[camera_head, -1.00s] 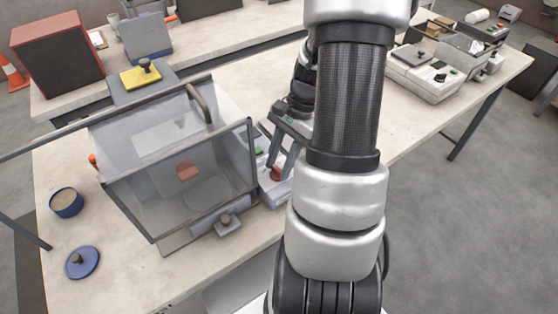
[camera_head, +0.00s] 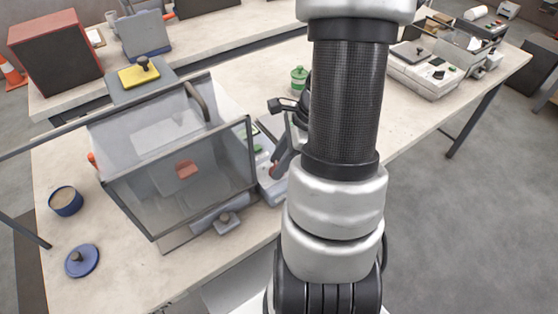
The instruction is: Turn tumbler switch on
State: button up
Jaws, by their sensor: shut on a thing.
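A grey control box (camera_head: 268,190) stands on the bench, against the right side of a clear-walled machine housing (camera_head: 180,170). A small red part (camera_head: 274,169) shows on it; I cannot tell for sure whether this is the tumbler switch. My gripper (camera_head: 277,168) reaches down over the control box, tilted, with its fingertips at the red part. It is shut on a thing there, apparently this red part. My own arm hides the right of the box and part of the gripper. A green spot (camera_head: 257,148) shows on the box.
A green container (camera_head: 299,78) stands behind my gripper. A blue cup (camera_head: 66,201) and a blue lid (camera_head: 81,261) lie on the left bench. A grey knobbed block (camera_head: 226,222) is at the housing's front. Another control unit (camera_head: 430,72) stands on the right.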

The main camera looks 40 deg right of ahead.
dwell(0.4)
jog(key=o, duration=1.1)
jog(key=shift+r, duration=0.15)
jog(key=p+v, duration=0.2)
jog(key=v, duration=1.5)
jog(key=shift+s+d+p, duration=0.1)
jog(key=shift+d+p, duration=0.05)
jog(key=shift+p, duration=0.25)
